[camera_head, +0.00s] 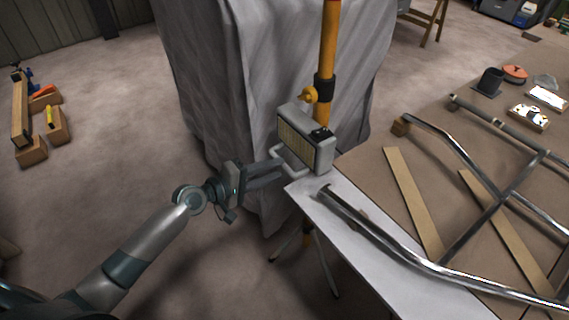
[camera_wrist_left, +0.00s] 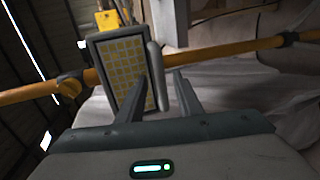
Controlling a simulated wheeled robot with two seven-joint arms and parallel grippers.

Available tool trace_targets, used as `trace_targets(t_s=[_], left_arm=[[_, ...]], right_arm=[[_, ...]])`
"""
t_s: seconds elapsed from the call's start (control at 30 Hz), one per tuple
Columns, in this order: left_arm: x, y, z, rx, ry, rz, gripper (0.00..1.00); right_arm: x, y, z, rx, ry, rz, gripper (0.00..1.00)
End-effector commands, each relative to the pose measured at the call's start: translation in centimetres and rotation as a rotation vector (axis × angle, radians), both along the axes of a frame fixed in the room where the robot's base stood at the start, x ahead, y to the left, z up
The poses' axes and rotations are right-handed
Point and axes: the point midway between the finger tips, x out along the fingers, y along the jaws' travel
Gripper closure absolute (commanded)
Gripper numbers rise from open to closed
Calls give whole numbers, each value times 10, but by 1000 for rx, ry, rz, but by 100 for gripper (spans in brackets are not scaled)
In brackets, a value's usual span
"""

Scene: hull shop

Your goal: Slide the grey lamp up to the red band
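The grey lamp (camera_head: 323,152) has a boxy body and a grid of yellowish cells. It sits on an upright yellow pole (camera_head: 328,45), below a black collar (camera_head: 323,88) with a yellow knob (camera_head: 309,95). A light grey bar handle (camera_head: 285,169) stands out from the lamp's front. My left gripper (camera_head: 276,170) is at this handle. In the left wrist view, the left gripper's fingers (camera_wrist_left: 163,95) are apart, with the handle (camera_wrist_left: 157,75) between their tips. Whether they touch it is unclear. I see no red band. My right gripper is out of view.
A workbench (camera_head: 370,170) with bent metal tubes (camera_head: 400,252) and wooden strips (camera_head: 412,200) stands close on the right. A grey sheet-draped object (camera_head: 225,80) is behind the pole. The floor on the left is mostly open, with wooden blocks (camera_head: 57,125) farther off.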

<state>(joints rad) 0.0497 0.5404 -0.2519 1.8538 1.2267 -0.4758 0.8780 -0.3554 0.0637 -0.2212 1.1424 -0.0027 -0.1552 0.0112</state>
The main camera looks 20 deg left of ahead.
Motion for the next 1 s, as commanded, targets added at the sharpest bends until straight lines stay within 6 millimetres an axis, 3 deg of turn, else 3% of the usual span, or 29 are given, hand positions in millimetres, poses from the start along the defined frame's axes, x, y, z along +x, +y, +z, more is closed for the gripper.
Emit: trace_targets(t_s=[0.3, 0.7, 0.73, 0.87, 1.0], left_arm=[[30, -23, -8, -1, 1, 0, 68], [34, -27, -9, 1, 0, -1, 68], [34, -27, -9, 1, -1, 0, 70], [34, -27, -9, 0, 0, 0, 100], [34, -26, -9, 0, 0, 0, 100]], right_arm=[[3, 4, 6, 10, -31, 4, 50], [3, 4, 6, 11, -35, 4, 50], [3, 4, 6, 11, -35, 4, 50], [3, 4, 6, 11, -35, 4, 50], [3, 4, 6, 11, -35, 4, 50]])
